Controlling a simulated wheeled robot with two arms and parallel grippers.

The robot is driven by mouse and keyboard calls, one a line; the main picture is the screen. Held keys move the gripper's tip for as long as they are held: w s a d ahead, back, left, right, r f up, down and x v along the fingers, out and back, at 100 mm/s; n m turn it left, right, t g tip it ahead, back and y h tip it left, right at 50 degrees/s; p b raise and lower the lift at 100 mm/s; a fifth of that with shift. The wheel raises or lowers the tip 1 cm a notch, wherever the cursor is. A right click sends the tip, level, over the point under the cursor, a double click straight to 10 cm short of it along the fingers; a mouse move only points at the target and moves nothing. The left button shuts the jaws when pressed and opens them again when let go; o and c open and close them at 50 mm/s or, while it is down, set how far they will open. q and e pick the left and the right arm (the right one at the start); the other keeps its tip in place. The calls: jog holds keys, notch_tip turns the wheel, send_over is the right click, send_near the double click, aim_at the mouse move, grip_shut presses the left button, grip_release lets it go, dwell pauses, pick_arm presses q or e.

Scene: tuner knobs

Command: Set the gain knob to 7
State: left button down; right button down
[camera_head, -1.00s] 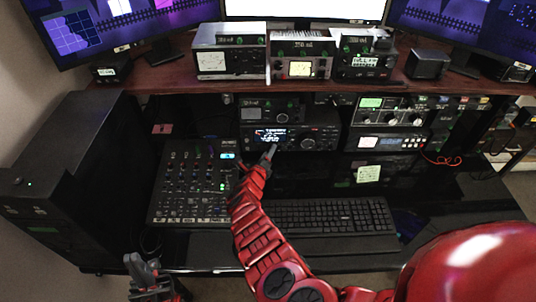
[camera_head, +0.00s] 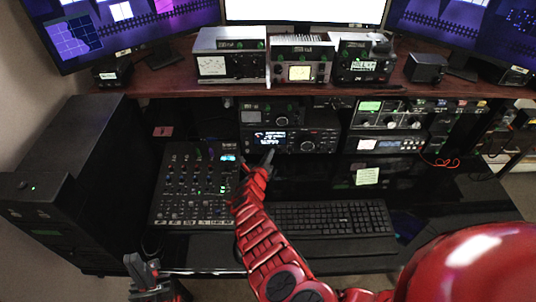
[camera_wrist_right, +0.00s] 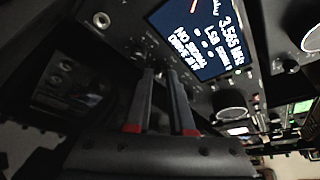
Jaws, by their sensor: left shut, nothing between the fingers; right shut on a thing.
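A black radio (camera_head: 322,128) with a lit display (camera_head: 270,137) sits on the middle shelf. The display fills the upper right of the right wrist view (camera_wrist_right: 200,35). My right gripper (camera_head: 271,154) is at the radio's lower front edge, just below the display. In the right wrist view its two fingers (camera_wrist_right: 160,72) point at the panel and are shut on a small knob. That knob is hidden by the fingertips, and its setting cannot be read. My left gripper (camera_head: 150,268) is shut and empty at the lower left, away from the radio.
A mixer (camera_head: 190,185) lies left of my right arm and a keyboard (camera_head: 325,217) to its right. Other units (camera_head: 390,115) stand right of the radio.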

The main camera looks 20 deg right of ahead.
jog(key=shift+d+r+m+y+p, duration=0.1)
jog(key=shift+r+m+y+p, duration=0.2)
jog(key=shift+m+y+p, duration=0.3)
jog(key=shift+d+m+y+p, duration=0.1)
jog(key=shift+m+y+p, duration=0.3)
jog(key=shift+m+p, duration=0.5)
jog(key=shift+s+f+m+y+p, duration=0.15)
jog(key=shift+m+y+p, duration=0.25)
jog(key=shift+m+y, duration=0.45)
jog(key=shift+d+m+t+y, duration=0.25)
jog(key=shift+m+y, duration=0.2)
jog(key=shift+m, duration=0.5)
jog(key=shift+f+m+y+b, duration=0.1)
jog(key=shift+m+y+b, duration=0.3)
jog(key=shift+m+y, duration=0.15)
jog(key=shift+d+f+m+t+y+b, duration=0.15)
jog(key=shift+m+t+y+b, duration=0.1)
jog(key=shift+m+y+b, duration=0.4)
jog(key=shift+f+m+t+y+b, duration=0.1)
jog(key=shift+m+t+y+b, duration=0.3)
jog(key=shift+m+b, duration=0.8)
jog(key=shift+m+t+y+b, duration=0.5)
jog(key=shift+m+b, duration=0.6)
jog(key=shift+b, duration=0.1)
